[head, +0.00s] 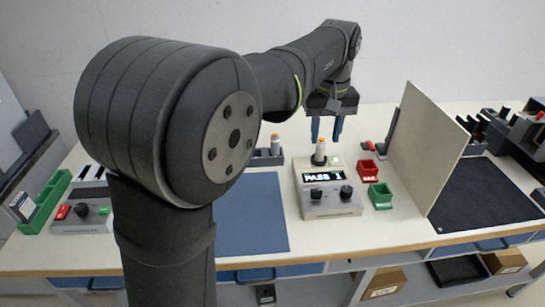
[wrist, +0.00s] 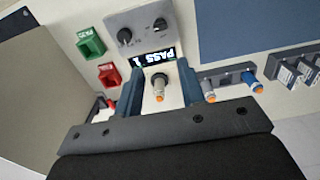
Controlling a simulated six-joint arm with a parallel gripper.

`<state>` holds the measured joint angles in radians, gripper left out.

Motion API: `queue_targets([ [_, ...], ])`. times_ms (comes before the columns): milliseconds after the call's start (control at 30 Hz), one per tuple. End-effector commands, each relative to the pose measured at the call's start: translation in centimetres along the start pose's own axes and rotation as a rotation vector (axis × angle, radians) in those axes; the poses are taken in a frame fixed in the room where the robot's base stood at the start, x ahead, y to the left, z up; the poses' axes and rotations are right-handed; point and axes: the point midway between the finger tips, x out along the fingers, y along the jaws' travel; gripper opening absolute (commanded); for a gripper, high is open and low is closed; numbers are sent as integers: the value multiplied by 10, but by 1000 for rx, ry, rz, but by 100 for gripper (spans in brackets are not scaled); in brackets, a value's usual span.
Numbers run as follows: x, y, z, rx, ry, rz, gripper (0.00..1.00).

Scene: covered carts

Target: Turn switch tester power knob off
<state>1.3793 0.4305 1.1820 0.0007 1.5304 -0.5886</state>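The switch tester (head: 328,202) is a pale box on the bench with a lit display (head: 323,177) reading "PASS 1". Two black knobs, left (head: 316,193) and right (head: 346,191), are on its front; both also show in the wrist view, one at the left (wrist: 124,37) and one at the right (wrist: 159,20). I cannot tell which is the power knob. A switch with an orange tip (head: 320,152) stands upright at the tester's back. My gripper (head: 326,138) points down above that switch, its blue fingers apart and empty; the switch shows between them in the wrist view (wrist: 158,88).
A red bin (head: 367,170) and a green bin (head: 381,197) stand right of the tester, before an upright divider panel (head: 426,145). A blue mat (head: 255,215) lies left. A rack with orange-tipped switches (wrist: 228,82) is close beside my gripper.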

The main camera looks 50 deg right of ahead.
Motion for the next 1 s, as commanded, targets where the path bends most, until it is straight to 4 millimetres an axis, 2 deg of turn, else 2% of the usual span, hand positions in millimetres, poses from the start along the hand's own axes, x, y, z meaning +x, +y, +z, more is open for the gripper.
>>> queue_targets([
  [167,3,8,-1,162,-10,-39,36],
  [500,16,43,-2,934,-126,-210,36],
  [700,20,62,0,1325,-231,-279,36],
  [833,22,69,1,1475,-282,-300,36],
  [1000,25,70,2,1544,-309,-307,36],
])
